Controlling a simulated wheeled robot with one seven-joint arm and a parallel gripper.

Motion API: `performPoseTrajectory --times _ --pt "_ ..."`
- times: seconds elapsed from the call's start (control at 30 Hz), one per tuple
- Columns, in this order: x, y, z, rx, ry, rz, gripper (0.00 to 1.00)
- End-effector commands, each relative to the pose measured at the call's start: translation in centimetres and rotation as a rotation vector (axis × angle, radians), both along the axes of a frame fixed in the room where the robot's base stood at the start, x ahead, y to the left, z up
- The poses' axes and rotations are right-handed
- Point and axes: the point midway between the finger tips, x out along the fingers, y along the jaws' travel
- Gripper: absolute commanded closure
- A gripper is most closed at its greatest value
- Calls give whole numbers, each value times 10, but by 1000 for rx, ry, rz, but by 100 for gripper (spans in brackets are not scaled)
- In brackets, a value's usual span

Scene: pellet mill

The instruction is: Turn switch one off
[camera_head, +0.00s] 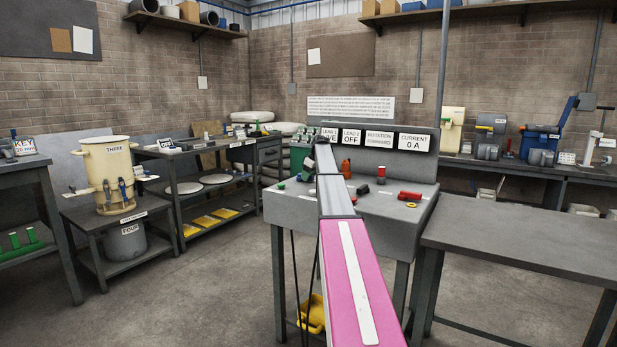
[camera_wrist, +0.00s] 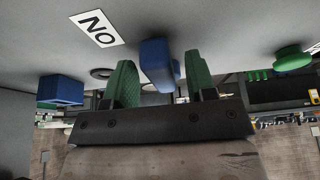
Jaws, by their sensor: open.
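In the wrist view, which is upside down, my gripper (camera_wrist: 160,88) is open with its two green pads standing either side of a blue switch handle (camera_wrist: 158,66). I cannot tell whether a pad touches the handle. A white label (camera_wrist: 97,28) reading ON lies beside it on the grey panel. A second blue handle (camera_wrist: 60,90) is to the left. In the head view my pink arm reaches over the grey control desk (camera_head: 285,207), hiding the switches. The sign for lead 1 (camera_head: 329,134) appears to read LIVE, partly covered; the lead 2 sign (camera_head: 351,137) reads OFF.
A green knob (camera_wrist: 292,58) is right in the wrist view. A bare table (camera_head: 530,245) stands to the right. Open floor (camera_head: 220,275) lies left of the desk.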

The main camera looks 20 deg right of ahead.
Motion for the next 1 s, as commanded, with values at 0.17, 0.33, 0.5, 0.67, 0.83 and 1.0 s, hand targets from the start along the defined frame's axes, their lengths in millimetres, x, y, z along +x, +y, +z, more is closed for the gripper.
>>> performPoseTrajectory --times 0.17,0.33,0.5,0.67,0.83,1.0 --pt "0 0 0 0 0 0 78" --pt "0 0 0 0 0 0 100" --pt "-1 1 0 0 0 -12 100" --pt "-3 3 0 -1 -1 -63 100" --pt "-6 8 0 -1 -1 -168 100" --pt "-9 15 0 1 -1 -316 100"
